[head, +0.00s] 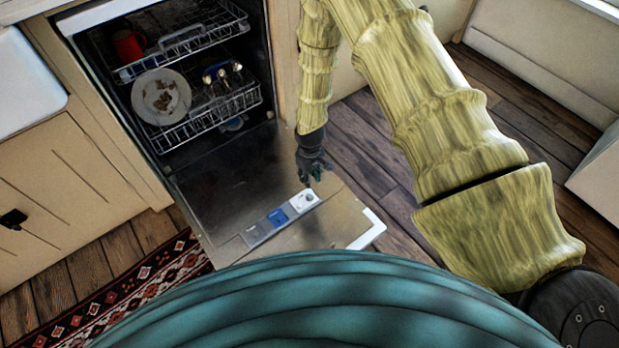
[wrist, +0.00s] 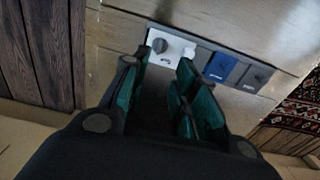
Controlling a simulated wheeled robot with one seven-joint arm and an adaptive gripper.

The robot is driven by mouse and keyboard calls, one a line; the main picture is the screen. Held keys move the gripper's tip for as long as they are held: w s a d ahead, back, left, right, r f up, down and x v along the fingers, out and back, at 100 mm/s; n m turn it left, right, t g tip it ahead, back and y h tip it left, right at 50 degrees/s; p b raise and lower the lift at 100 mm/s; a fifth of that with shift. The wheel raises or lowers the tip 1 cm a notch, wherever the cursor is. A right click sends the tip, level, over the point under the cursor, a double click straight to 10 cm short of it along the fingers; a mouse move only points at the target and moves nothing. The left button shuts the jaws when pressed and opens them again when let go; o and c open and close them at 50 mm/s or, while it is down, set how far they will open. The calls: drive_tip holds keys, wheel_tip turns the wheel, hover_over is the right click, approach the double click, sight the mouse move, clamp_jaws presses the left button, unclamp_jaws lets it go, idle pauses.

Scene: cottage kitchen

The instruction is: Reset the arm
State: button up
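My gripper (head: 316,172) hangs pointing down over the right part of the lowered dishwasher door (head: 230,184), near its control strip. In the wrist view my gripper (wrist: 158,95) has its teal-padded fingers apart, with nothing between them. The control strip with a knob (wrist: 160,45) and blue and grey panels lies just beyond the fingertips. Whether the fingers touch the door I cannot tell. My arm comes down from the upper right in the head view.
The dishwasher's racks (head: 200,110) hold a dirty plate (head: 161,97), a red cup (head: 128,45) and cutlery. A patterned rug (head: 150,285) lies at the lower left. Cabinets (head: 60,190) stand left of the dishwasher. Bare wooden floor (head: 375,150) lies to the right of the door.

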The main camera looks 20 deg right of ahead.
idle(0.4)
drive_tip(key=s+d+r+m, duration=0.2)
drive_tip(key=s, duration=1.6)
drive_tip(key=s+d+r+m, duration=0.1)
drive_tip(key=s+m, duration=0.2)
drive_tip(key=s, duration=1.5)
wheel_tip(320, 180, up, 23)
drive_tip(key=p, duration=2.3)
drive_tip(key=shift+d, duration=0.1)
